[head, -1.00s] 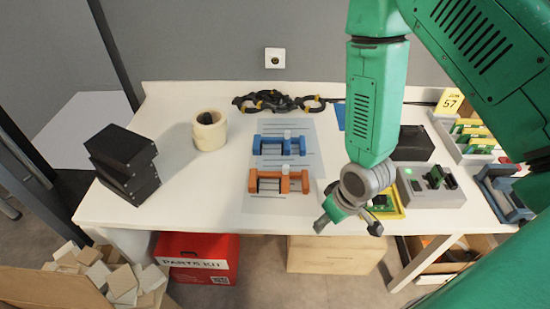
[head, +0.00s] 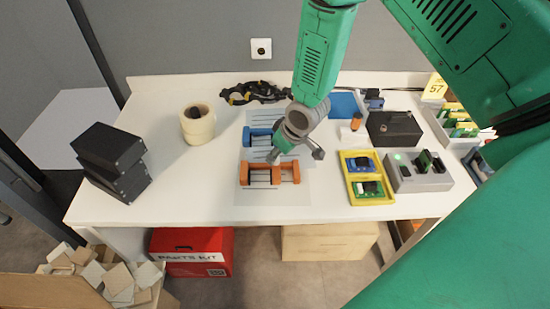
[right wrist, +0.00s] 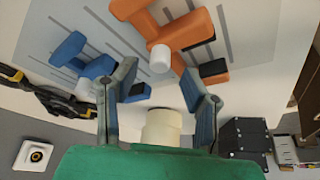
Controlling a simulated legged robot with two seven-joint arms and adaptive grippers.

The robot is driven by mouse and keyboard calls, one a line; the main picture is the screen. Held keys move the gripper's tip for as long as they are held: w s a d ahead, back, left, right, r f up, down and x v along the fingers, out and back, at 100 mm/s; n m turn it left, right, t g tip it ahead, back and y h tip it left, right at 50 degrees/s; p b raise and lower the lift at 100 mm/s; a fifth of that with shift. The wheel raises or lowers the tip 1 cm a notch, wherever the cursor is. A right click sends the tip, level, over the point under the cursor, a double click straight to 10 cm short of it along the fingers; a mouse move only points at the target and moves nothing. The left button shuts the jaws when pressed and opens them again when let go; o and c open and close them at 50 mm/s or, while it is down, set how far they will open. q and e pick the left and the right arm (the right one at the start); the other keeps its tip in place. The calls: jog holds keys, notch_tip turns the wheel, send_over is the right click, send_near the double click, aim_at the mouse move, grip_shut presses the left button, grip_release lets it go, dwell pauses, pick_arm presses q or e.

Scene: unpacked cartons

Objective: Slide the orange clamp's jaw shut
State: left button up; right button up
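The orange clamp (head: 262,182) lies on the grey lined mat (head: 290,197) near the table's front. In the right wrist view the orange clamp (right wrist: 205,28) fills the upper middle, with a white knob (right wrist: 160,58) and a dark pad (right wrist: 212,68) showing. My right gripper (head: 297,155) is open and empty, above the mat at the orange clamp's rear side. In the right wrist view its fingers (right wrist: 158,92) are spread, with the knob beyond their tips. Whether a finger touches the clamp I cannot tell. My left gripper is not in view.
A blue clamp (head: 258,137) lies just behind, partly hidden by my gripper. A tape roll (head: 198,127) and black boxes (head: 115,160) stand to the left. A yellow tray (head: 368,199) and a grey device (head: 420,180) stand to the right. The front strip of table is clear.

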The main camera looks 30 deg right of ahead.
aim_at(255, 165)
jog(key=shift+x, duration=1.5)
jog(key=shift+d, duration=0.15)
grip_shut()
jog(key=w+a, duration=0.2)
jog(key=a, duration=0.2)
jog(key=shift+w+a, duration=0.25)
jog(key=shift+w, duration=0.15)
jog(key=shift+w+a, duration=0.15)
jog(key=shift+a, duration=0.3)
grip_release()
jog(key=shift+d, duration=0.1)
